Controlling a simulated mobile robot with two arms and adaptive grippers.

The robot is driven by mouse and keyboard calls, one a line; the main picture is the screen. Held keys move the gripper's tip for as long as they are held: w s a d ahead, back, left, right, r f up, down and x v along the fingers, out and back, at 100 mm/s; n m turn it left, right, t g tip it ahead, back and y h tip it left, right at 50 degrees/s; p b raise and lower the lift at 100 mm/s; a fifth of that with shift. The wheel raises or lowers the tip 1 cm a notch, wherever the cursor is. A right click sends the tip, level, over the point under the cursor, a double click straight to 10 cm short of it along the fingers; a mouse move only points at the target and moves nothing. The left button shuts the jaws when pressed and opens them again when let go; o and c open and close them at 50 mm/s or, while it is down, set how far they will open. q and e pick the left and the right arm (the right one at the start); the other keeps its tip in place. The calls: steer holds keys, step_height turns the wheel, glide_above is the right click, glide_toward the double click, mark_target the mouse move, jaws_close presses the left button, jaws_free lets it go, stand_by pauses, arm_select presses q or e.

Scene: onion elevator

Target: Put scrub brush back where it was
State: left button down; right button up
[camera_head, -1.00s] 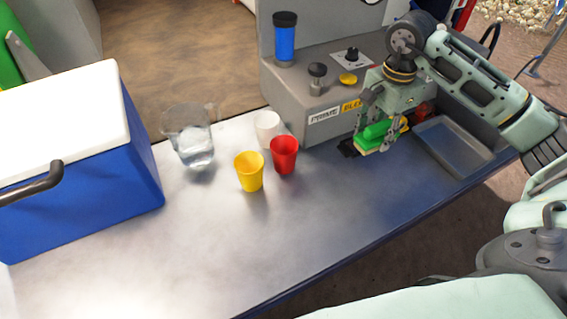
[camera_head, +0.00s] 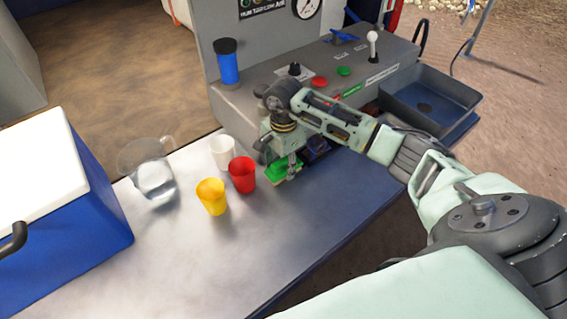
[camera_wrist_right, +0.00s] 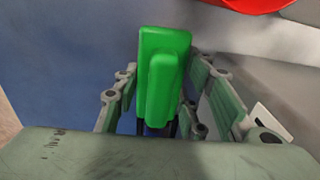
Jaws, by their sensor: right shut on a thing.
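The scrub brush (camera_head: 284,173) has a green body. It is in my right gripper (camera_head: 287,158), low over the table just right of the red cup. I cannot tell whether its underside touches the table. In the right wrist view the green brush (camera_wrist_right: 160,75) sits upright in the picture between the two fingers of my right gripper (camera_wrist_right: 162,100), which are shut on it. Its underside is hidden there. My left gripper is not in view.
The red cup (camera_head: 242,175), yellow cup (camera_head: 211,197) and white cup (camera_head: 222,153) stand left of the brush, with a clear pitcher (camera_head: 150,170) and blue cooler (camera_head: 105,225) beyond. A grey machine (camera_head: 235,105) stands behind. The front table (camera_head: 220,260) is clear.

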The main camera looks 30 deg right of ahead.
steer(key=shift+f, duration=0.35)
steer(key=o, duration=0.6)
steer(key=shift+f+b, duration=0.1)
steer(key=shift+b, duration=0.2)
steer(key=o, duration=0.5)
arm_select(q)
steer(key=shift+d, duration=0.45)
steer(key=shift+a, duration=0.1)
